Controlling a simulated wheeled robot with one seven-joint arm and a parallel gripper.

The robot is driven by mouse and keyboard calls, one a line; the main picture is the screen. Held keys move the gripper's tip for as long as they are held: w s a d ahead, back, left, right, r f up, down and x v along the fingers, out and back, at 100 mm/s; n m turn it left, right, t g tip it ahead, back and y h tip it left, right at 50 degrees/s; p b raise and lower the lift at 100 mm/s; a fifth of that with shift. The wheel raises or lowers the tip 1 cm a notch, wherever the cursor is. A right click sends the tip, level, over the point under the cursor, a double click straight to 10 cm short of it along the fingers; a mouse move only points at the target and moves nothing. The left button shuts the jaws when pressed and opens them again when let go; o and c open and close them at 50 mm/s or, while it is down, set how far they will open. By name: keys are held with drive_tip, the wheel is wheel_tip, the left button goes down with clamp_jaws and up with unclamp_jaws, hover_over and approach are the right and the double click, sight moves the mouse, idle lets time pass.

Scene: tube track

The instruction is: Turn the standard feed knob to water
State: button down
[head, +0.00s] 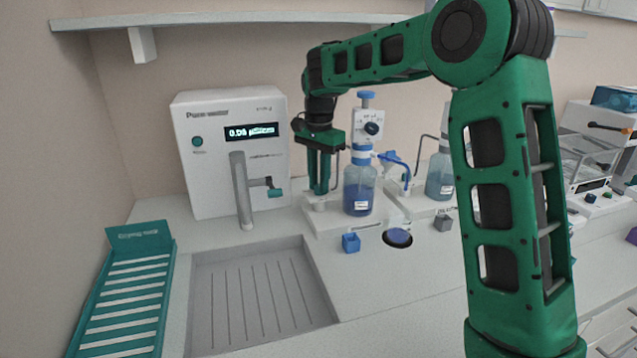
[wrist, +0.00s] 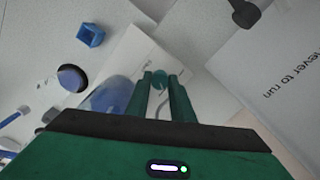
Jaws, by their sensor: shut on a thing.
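A white pure water unit (head: 187,165) with a spout and a lever (head: 273,187) stands left of my gripper, behind a sink (head: 325,310). A blue cup (head: 350,243) and a dark round pad (head: 398,238) lie in front. A second bottle (head: 440,180) stands right.

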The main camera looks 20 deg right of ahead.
sight(317, 186)
drive_tip(key=shift+w+a+r+m, duration=0.1)
drive_tip(key=shift+m, duration=0.65)
drive_tip(key=shift+w+a+r+m, duration=0.1)
drive_tip(key=shift+m, duration=0.65)
drive_tip(key=c, duration=1.5)
unclamp_jaws()
drive_tip(key=shift+c, duration=0.2)
drive_tip(key=shift+d+f, duration=0.1)
wheel_tip(317, 186, up, 11)
drive_tip(key=shift+f, duration=0.15)
